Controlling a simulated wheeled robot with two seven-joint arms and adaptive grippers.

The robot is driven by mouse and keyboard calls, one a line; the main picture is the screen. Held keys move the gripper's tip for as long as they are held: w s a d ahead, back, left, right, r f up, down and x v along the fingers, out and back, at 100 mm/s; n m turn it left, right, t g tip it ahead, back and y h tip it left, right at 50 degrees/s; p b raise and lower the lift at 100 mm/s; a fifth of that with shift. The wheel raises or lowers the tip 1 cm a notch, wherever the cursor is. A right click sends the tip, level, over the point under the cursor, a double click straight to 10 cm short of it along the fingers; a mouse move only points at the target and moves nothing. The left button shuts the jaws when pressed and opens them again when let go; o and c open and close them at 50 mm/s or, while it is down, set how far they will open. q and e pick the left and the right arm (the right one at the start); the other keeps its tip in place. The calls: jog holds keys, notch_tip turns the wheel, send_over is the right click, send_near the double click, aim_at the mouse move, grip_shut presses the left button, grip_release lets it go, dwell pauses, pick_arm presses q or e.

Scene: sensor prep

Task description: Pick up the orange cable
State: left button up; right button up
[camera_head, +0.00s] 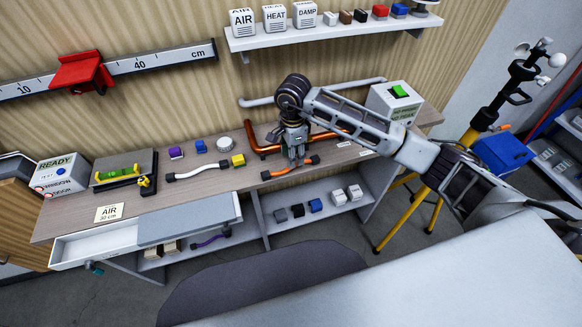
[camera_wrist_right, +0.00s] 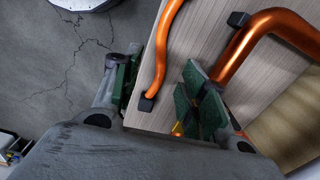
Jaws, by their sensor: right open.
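The orange cable (camera_head: 283,172) lies on the workbench near its front edge, with dark ends. It also shows in the right wrist view (camera_wrist_right: 162,55), where it runs between my green finger pads with its dark end near them. My right gripper (camera_head: 294,160) is over the cable, pointing down. In the right wrist view my right gripper (camera_wrist_right: 160,92) is open, with one pad on each side of the cable and gaps between. My left gripper is not in view.
A thicker orange pipe (camera_head: 262,149) runs just behind the cable. An open drawer (camera_head: 95,243) juts out at the left front. A lower shelf (camera_head: 335,208) holds small blocks.

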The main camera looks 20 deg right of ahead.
jog(key=shift+f, duration=0.2)
jog(key=shift+d+f+p, duration=0.2)
jog(key=shift+f+p, duration=0.1)
jog(key=shift+f, duration=0.25)
jog(key=shift+d+f, duration=0.15)
jog(key=shift+f, duration=0.55)
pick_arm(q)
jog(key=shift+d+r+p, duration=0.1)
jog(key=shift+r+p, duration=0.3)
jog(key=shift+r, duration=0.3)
pick_arm(e)
jog(key=shift+f, duration=1.15)
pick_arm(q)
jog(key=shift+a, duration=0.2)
pick_arm(e)
grip_shut()
jog(key=shift+r, duration=0.15)
